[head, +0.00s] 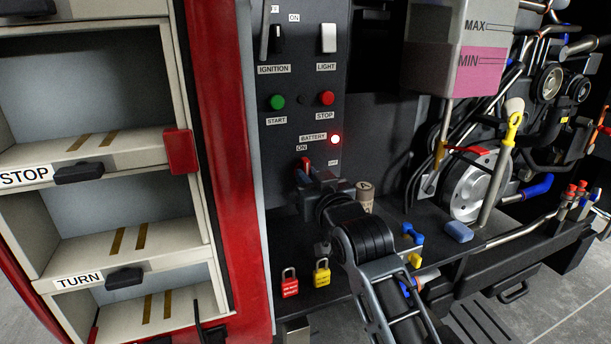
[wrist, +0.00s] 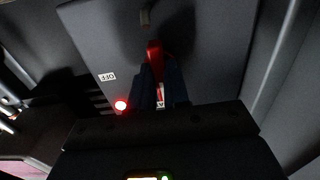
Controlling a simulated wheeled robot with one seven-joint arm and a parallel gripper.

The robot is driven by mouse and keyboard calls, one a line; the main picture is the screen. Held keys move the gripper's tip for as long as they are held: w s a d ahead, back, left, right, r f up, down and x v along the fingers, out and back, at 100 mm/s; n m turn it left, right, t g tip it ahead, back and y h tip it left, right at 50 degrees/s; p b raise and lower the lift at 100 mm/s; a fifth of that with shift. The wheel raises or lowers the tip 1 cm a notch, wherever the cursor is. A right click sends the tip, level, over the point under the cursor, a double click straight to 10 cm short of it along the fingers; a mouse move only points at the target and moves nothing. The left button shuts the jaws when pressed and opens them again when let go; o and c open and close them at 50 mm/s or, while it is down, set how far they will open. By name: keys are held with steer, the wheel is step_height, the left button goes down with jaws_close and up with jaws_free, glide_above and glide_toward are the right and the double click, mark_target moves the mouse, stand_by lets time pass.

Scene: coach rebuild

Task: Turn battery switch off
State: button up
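The battery switch (head: 306,162) has a red handle on the dark panel, just below the BATTERY and ON labels. My gripper (head: 303,177) is at the handle and hides its lower part in the head view. In the wrist view the red handle (wrist: 154,52) stands between the two dark fingers of my gripper (wrist: 160,85). The fingers are close together on either side of it, with little gap showing. The OFF label (wrist: 107,77) is left of the handle in the wrist view. The red battery lamp (head: 336,139) is lit.
Above are the green START button (head: 278,102) and red STOP button (head: 326,98). A red padlock (head: 290,284) and a yellow padlock (head: 322,273) are below my gripper. A red-framed shelf (head: 222,150) stands close on the left. A cylinder (head: 365,196) is right of my wrist.

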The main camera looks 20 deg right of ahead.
jaws_close()
steer(key=m, duration=0.3)
steer(key=shift+m+p, duration=0.3)
steer(key=shift+p, duration=0.05)
steer(key=shift+m, duration=1.2)
steer(key=m, duration=0.2)
steer(key=shift+m+p, duration=0.4)
steer(key=m, duration=0.3)
